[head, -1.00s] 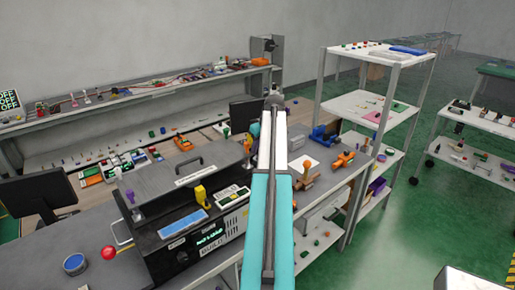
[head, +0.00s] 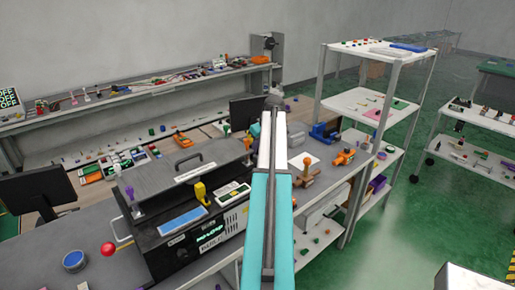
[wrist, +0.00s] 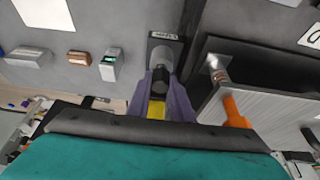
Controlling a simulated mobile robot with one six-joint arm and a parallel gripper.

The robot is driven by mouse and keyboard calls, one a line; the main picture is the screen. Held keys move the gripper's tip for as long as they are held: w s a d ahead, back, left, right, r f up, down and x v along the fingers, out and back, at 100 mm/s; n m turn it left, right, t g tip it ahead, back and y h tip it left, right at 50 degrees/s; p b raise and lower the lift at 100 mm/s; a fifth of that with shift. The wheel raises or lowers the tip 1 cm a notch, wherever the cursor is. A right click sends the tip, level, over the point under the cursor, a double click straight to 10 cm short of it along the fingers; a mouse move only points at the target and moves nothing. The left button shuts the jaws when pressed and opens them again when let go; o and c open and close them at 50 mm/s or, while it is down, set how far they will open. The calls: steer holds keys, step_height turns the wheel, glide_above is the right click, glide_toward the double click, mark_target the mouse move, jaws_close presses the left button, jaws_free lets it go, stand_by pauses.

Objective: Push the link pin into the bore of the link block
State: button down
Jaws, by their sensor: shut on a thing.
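In the wrist view my gripper (wrist: 160,74) has its two purple-grey fingers closed around a dark, blunt-ended piece (wrist: 160,82), which appears to be the link pin. A yellow part (wrist: 157,110) shows between the fingers, below it. Directly ahead of the fingertips is a grey, labelled block (wrist: 164,47), likely the link block. The dark piece's tip overlaps its near end in the picture. The bore and the depth of any entry cannot be made out. In the head view my own arm hides the fingertips and the block.
In the head view the black machine (head: 200,232) carries purple and yellow (head: 201,192) levers. A brown-handled fixture (head: 306,172) stands right.

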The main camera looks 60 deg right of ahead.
steer(key=shift+f, duration=0.35)
steer(key=c, duration=1.5)
jaws_free()
steer(key=shift+b+v, duration=2.25)
steer(key=shift+v, duration=4.7)
